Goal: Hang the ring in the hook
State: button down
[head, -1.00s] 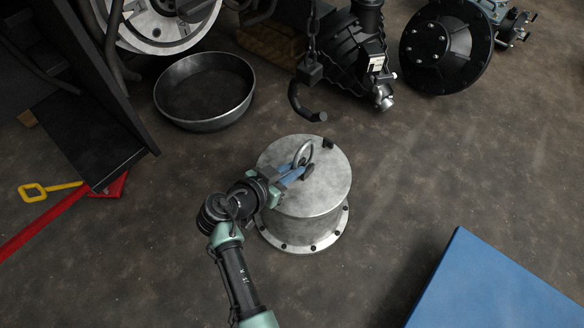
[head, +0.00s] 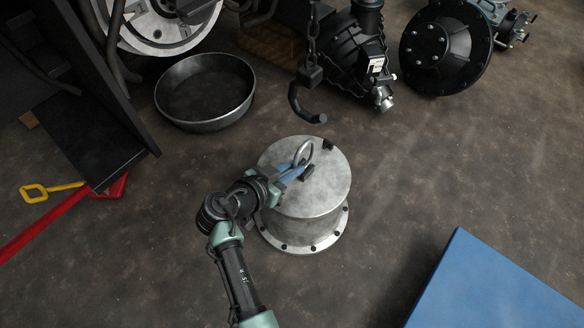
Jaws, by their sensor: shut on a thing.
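The metal ring (head: 303,152) stands upright over the top of the grey metal drum (head: 325,190). My gripper (head: 300,171) reaches in from the lower left and is shut on the ring's lower part. I cannot tell whether the ring touches the lid. The dark hook (head: 301,107) hangs from a chain (head: 313,40) above and beyond the drum in the picture. Its open tip points right, and the ring is apart from it.
A round metal pan (head: 205,92) lies behind left. Dark machine parts (head: 350,50) and a black hub (head: 440,46) stand at the back. A blue surface (head: 495,285) is at the lower right. A red bar (head: 45,228) and yellow handle (head: 48,191) are at the left.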

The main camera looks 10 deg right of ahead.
aim_at(295, 161)
jog(key=shift+r, duration=0.25)
jog(key=shift+r+p, duration=1)
jog(key=shift+r, duration=0.3)
jog(key=s+d+r+p, duration=0.3)
jog(key=s+d+p, duration=0.2)
jog(key=s+p, duration=0.1)
jog(key=shift+s+d+r+p, duration=0.3)
jog(key=shift+s+p, duration=0.05)
jog(key=shift+s, duration=0.2)
